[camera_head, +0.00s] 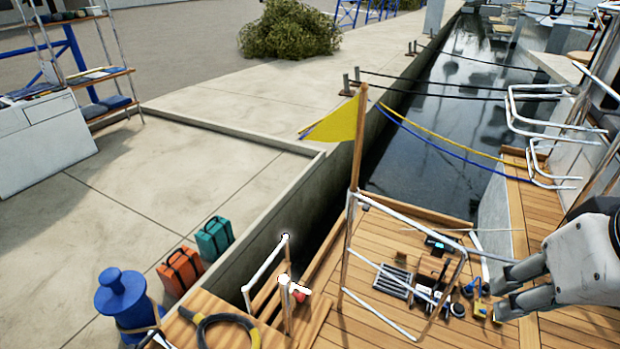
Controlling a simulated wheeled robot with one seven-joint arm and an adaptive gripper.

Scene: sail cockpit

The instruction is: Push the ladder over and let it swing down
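A small ladder-like frame (266,262) with white rails and wooden steps stands upright at the lower middle, by the gap between the concrete quay and the wooden deck. I take it to be the ladder. A small red and white piece (299,293) is at its right side; I cannot tell whether it is attached. My gripper (499,290) is at the right edge, above the deck and well to the right of the ladder. Its fingers point left and are apart, with nothing seen between them. The ladder's lower end is partly hidden.
A white rail (405,215) and a wooden pole with a yellow flag (336,122) stand between my gripper and the ladder. Tools and a dark grate (394,281) lie on the deck (375,325). A blue bollard (122,300) and two bags (181,271) are on the quay.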

